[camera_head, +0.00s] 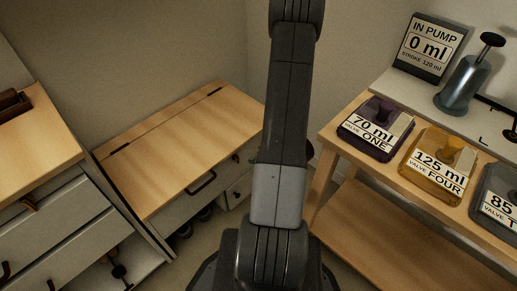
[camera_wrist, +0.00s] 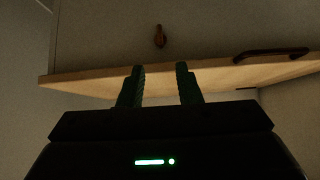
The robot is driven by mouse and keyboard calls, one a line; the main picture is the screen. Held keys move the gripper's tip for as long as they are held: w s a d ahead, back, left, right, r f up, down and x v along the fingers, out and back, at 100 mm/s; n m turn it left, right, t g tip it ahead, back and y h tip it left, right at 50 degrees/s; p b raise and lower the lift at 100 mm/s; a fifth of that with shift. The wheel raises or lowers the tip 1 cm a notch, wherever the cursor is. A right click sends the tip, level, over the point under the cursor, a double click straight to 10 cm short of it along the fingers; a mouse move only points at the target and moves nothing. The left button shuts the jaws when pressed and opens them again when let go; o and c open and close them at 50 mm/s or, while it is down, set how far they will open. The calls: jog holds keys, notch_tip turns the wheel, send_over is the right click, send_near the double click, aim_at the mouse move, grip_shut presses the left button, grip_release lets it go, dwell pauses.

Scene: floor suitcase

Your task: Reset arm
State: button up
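My gripper (camera_wrist: 160,84) shows in the wrist view with its two dark green fingers apart and nothing between them. Beyond the fingers is a pale wooden edge (camera_wrist: 90,85) with a dark curved handle (camera_wrist: 272,54) at its right. A small brown knob-like thing (camera_wrist: 159,37) shows above that edge, beyond the fingertips and apart from them. In the head view my arm rises through the middle of the picture and leaves at the top, so the gripper is out of sight there.
A wooden-topped chest (camera_head: 180,140) stands left of my arm, with a drawer unit (camera_head: 60,215) farther left. At right, a wooden bench (camera_head: 345,125) carries purple (camera_head: 378,128), amber (camera_head: 437,165) and grey (camera_head: 497,195) labelled containers, a pump (camera_head: 463,85) and a "0 ml" sign (camera_head: 430,47).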

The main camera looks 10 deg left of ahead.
aim_at(238, 159)
jog(key=b+x, duration=0.3)
jog(key=x, duration=1)
jog(key=shift+w+a+f+b, duration=0.2)
jog(key=shift+f+b, duration=0.1)
jog(key=shift+b, duration=0.05)
jog(key=shift+r, duration=0.1)
